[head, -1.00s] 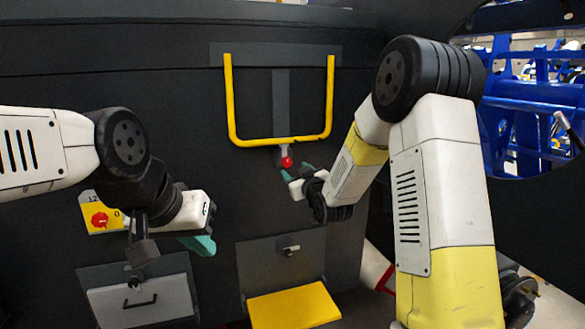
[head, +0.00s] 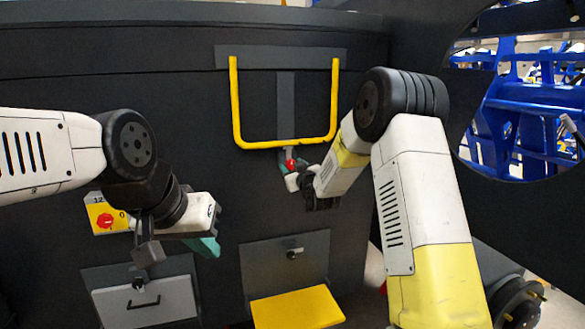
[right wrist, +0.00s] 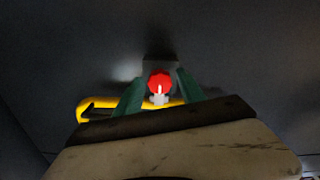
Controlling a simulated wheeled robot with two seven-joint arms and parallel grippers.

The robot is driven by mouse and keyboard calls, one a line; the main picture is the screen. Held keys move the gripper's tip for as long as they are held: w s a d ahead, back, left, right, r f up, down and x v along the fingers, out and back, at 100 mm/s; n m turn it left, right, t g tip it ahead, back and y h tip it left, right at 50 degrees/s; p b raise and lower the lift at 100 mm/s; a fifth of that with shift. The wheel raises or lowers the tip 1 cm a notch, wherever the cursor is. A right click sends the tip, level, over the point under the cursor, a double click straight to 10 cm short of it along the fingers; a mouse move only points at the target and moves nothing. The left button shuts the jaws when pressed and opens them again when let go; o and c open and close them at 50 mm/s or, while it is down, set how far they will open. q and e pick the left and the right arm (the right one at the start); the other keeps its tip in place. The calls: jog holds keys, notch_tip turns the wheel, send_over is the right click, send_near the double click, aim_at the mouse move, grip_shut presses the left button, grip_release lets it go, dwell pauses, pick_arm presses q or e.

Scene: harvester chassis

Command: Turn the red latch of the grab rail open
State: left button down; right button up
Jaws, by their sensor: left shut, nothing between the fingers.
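The red latch (head: 291,163) sits just below the bottom bar of the yellow grab rail (head: 285,144) on the dark wall. My right gripper (head: 287,172) is at the latch and partly hides its lower side. In the right wrist view the latch (right wrist: 159,82) shows as a red knob with a pale mark, between the two green fingertips of my right gripper (right wrist: 160,88). The fingers are apart, with a gap visible on each side of the knob. My left gripper (head: 207,246) is shut and empty, away to the left over the dark panel.
A red rotary switch on a yellow plate (head: 105,219) is behind my left arm. Below are a grey drawer (head: 145,300) with a handle, a small panel latch (head: 293,254) and a yellow step (head: 297,308). Blue framework (head: 520,105) shows through an opening at right.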

grip_shut()
jog(key=shift+n, duration=0.3)
jog(key=n, duration=0.3)
jog(key=shift+n, duration=0.3)
jog(key=n, duration=1.3)
jog(key=shift+n, duration=0.3)
